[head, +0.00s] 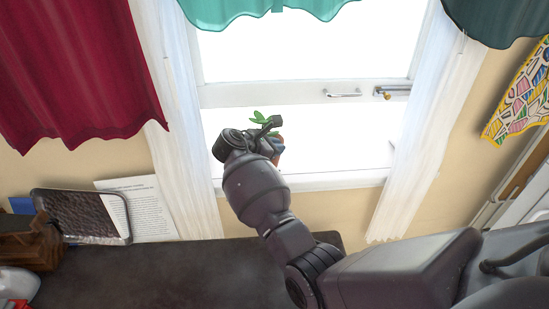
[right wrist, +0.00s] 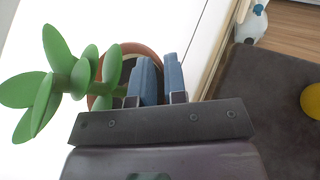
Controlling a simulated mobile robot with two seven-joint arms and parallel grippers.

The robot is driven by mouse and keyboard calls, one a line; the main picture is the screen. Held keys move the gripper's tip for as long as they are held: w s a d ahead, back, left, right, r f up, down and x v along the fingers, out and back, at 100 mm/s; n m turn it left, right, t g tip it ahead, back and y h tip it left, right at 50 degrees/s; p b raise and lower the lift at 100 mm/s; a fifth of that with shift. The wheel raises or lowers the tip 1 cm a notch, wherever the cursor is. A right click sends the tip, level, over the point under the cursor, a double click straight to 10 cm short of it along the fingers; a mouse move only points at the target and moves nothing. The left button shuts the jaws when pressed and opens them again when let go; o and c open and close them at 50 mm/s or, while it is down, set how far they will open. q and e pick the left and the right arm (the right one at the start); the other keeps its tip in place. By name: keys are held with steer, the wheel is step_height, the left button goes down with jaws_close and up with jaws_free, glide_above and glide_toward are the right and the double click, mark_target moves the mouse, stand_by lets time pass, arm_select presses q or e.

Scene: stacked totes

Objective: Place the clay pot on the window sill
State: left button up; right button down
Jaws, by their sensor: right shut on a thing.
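The clay pot (head: 279,146) is a small orange-brown pot with a green leafy plant, mostly hidden behind my right gripper (head: 272,137) in the head view. In the right wrist view the pot's rim (right wrist: 128,48) and dark soil show, with thick green leaves leaning left. The blue fingers of my right gripper (right wrist: 158,80) are shut on the pot's rim, one finger inside and one outside. The pot is over the white window sill (head: 340,180); I cannot tell whether its base touches the sill. My left gripper is not in view.
A dark counter (head: 180,275) lies below the window. A dark tray (head: 90,215), a paper sheet (head: 150,205) and a brown wooden object (head: 32,243) are at left. White curtains (head: 425,130) flank the window. A yellow round thing (right wrist: 312,101) shows in the right wrist view.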

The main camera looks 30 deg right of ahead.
step_height(320, 180, down, 3)
steer(key=shift+f+b, duration=0.1)
steer(key=shift+b, duration=0.35)
steer(key=c, duration=1.2)
jaws_free()
steer(key=shift+f, duration=0.25)
steer(key=shift+o, duration=0.2)
